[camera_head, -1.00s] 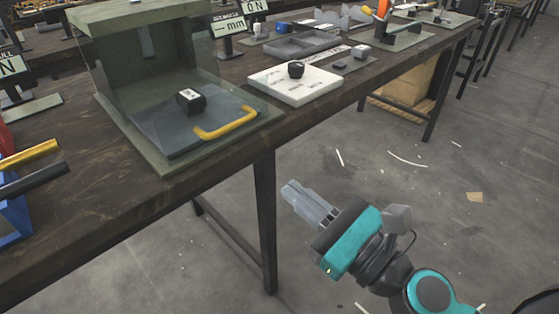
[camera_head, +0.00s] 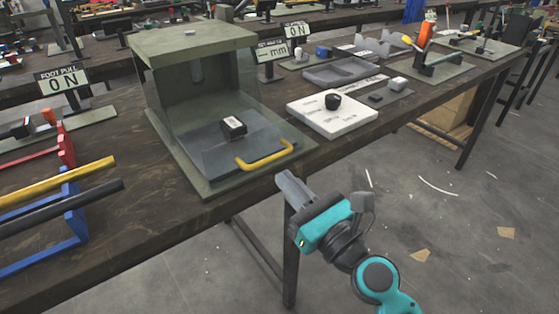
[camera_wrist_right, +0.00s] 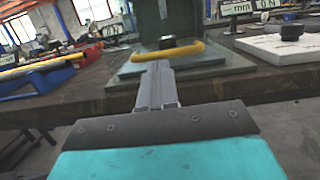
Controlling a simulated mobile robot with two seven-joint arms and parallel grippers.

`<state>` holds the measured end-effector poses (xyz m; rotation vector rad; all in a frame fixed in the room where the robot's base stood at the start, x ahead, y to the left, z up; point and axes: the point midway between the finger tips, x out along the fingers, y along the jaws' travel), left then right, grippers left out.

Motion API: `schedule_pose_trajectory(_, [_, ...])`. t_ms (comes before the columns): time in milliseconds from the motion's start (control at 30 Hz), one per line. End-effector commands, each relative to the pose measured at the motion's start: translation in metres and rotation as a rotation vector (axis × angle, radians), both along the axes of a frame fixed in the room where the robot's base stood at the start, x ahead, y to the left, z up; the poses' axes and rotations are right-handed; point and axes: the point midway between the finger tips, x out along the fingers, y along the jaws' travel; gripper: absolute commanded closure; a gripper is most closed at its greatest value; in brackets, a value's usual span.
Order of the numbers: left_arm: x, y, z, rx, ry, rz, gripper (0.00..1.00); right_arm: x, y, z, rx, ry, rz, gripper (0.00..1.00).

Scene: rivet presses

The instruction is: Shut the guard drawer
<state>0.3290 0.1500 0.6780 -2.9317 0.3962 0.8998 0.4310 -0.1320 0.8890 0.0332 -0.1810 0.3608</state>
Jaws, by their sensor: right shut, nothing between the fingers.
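The guard drawer (camera_head: 216,149) is a dark grey plate pulled forward out of a green press housing (camera_head: 190,41). A black block (camera_head: 233,127) with a pale label sits on it. A yellow handle (camera_head: 266,161) stands along its front edge; the handle also shows in the right wrist view (camera_wrist_right: 168,51). My right gripper (camera_head: 283,177) is shut and empty, in front of the table edge, just short of the handle. In the right wrist view its fingers (camera_wrist_right: 156,72) point toward the handle, and I cannot tell whether they touch it. My left gripper is out of view.
A white slab with a black knob (camera_head: 332,118) lies right of the press. Grey trays (camera_head: 342,71) are behind it. Yellow and black bars on blue stands (camera_head: 75,220) are at the left. Open floor lies right of the table.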

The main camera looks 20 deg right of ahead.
Motion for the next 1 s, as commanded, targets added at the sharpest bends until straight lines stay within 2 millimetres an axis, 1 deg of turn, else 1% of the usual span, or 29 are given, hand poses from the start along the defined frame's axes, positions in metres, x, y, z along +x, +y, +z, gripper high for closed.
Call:
schedule_pose_trajectory(33, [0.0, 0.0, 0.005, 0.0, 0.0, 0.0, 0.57, 0.008, 0.003, 0.004, 0.003, -0.001, -0.001, 1.0])
schedule_pose_trajectory(100, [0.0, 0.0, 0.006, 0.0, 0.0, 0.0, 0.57, 0.016, 0.006, 0.004, 0.002, 0.0, 0.0, 1.0])
schedule_pose_trajectory(233, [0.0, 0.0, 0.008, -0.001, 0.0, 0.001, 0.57, 0.025, 0.009, 0.005, 0.0, 0.0, -0.001, 1.0])
schedule_pose_trajectory(400, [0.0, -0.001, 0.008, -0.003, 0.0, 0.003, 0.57, 0.029, 0.011, 0.005, 0.0, 0.001, 0.0, 1.0])
schedule_pose_trajectory(667, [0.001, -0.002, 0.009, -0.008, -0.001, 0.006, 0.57, 0.029, 0.011, 0.005, 0.0, 0.001, 0.0, 1.0])
schedule_pose_trajectory(733, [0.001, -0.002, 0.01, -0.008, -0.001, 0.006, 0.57, 0.033, 0.012, 0.005, 0.0, 0.001, 0.0, 1.0])
schedule_pose_trajectory(867, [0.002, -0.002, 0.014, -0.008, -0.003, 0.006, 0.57, 0.052, 0.018, 0.007, 0.003, -0.001, -0.002, 1.0])
schedule_pose_trajectory(1000, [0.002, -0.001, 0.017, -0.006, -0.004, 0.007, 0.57, 0.077, 0.028, 0.008, 0.003, -0.001, 0.0, 1.0])
